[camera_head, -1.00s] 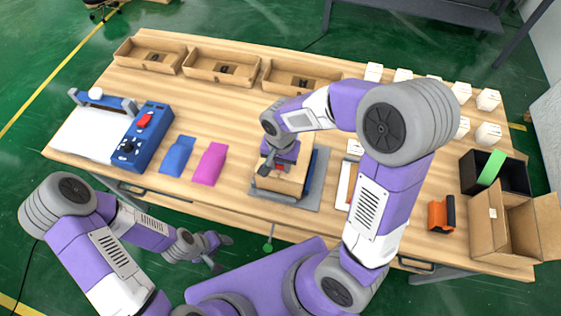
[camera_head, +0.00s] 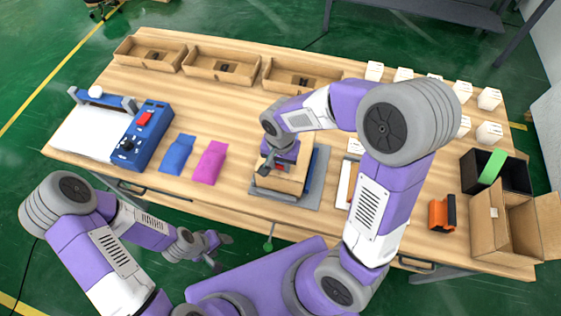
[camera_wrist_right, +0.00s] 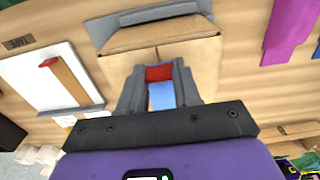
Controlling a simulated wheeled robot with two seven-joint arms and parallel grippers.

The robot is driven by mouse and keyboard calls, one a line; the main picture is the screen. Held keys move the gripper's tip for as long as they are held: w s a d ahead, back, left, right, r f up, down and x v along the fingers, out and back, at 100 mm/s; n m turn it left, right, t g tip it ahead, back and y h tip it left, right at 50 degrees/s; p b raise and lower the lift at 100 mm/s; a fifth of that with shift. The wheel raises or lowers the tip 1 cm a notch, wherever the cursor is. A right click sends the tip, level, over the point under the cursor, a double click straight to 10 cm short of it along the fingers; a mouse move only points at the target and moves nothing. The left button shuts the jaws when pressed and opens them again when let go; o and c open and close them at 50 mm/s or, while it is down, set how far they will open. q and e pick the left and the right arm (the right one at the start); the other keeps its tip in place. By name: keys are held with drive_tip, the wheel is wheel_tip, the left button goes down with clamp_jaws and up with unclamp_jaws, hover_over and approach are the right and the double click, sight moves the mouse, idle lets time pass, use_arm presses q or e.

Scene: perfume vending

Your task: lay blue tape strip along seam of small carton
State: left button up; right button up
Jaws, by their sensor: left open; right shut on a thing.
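The small brown carton (camera_head: 285,183) sits on a grey plate (camera_head: 313,196) near the front middle of the table. In the right wrist view the carton (camera_wrist_right: 190,36) lies just beyond my fingertips, with a short seam line. My right gripper (camera_head: 268,166) is low over the carton, partly hiding its top. In the wrist view the right gripper (camera_wrist_right: 159,78) is shut on a blue strip (camera_wrist_right: 162,96), with a red piece (camera_wrist_right: 158,72) at its far end. Whether the strip touches the carton is unclear. My left gripper (camera_head: 221,252) is open and empty, off the table's front edge.
A blue pouch (camera_head: 177,155) and a pink pouch (camera_head: 209,163) lie left of the carton. Right of it are an orange-black tool (camera_head: 441,214), an open carton (camera_head: 490,236) and a black bin (camera_head: 514,174). Trays (camera_head: 221,66) line the back.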

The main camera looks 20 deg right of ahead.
drive_tip(key=shift+f, duration=0.15)
drive_tip(key=o, duration=1.1)
drive_tip(key=shift+c, duration=0.2)
drive_tip(key=shift+r+p, duration=2.45)
drive_tip(key=shift+r, duration=0.7)
drive_tip(key=shift+f, duration=0.1)
